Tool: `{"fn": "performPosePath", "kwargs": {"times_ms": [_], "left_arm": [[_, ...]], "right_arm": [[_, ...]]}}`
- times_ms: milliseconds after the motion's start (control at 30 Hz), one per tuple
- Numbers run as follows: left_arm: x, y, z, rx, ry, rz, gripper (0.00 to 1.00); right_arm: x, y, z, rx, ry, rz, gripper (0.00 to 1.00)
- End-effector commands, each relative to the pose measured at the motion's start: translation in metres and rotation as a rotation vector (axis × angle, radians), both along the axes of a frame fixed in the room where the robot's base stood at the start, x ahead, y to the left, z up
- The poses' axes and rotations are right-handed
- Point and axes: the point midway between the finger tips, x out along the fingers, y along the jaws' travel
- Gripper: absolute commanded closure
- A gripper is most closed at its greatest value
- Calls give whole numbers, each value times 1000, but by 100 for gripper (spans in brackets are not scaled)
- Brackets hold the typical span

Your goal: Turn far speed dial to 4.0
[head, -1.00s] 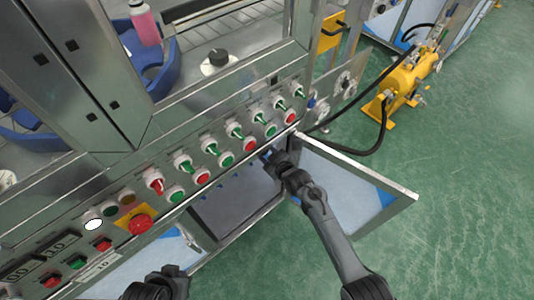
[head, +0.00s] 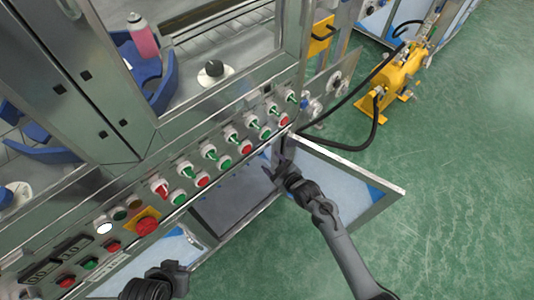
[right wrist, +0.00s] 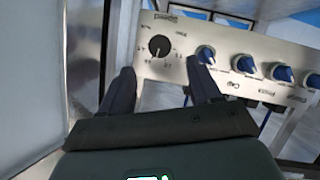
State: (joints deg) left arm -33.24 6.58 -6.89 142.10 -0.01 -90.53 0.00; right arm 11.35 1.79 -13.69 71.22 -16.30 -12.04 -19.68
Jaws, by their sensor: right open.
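A black round dial (right wrist: 160,46) with a printed scale sits on a metal panel in the right wrist view; its exact setting is too small to read. My right gripper (right wrist: 163,82) is open and empty, its two fingers pointing toward the panel with the dial between and beyond their tips. In the head view my right gripper (head: 284,148) is below the right end of the button panel, beside the open cabinet door. Another black dial on a white base (head: 214,69) stands on the machine deck. Part of my left arm (head: 158,282) shows at the bottom; its fingertips cannot be made out.
Several blue knobs (right wrist: 244,64) line the panel right of the dial. The button panel (head: 222,150) has red and green buttons and switches. The open cabinet door (head: 345,185) stands near my right arm. A yellow machine (head: 400,80) with black hoses is on the green floor.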

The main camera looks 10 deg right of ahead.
Motion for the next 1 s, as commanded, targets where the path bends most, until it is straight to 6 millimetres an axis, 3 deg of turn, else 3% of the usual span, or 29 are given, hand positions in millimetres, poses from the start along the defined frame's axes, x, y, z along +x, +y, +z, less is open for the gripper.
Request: {"fn": "performPosePath", "kwargs": {"times_ms": [33, 233, 667, 867, 1000], "left_arm": [[0, 0, 8, 2, 0, -2, 100], [0, 2, 16, 9, 0, -5, 100], [0, 2, 16, 9, 0, -5, 100], [0, 1, 2, 2, 0, -1, 100], [0, -1, -25, -3, -2, 2, 100]], "right_arm": [[-7, -4, 6, -1, 1, 1, 37], [-23, -13, 11, -1, 0, 0, 37], [-27, -15, 12, -1, -1, -1, 37], [-25, -11, -2, -85, -87, 18, 37], [-21, -7, -22, -288, -280, 50, 37]]}}
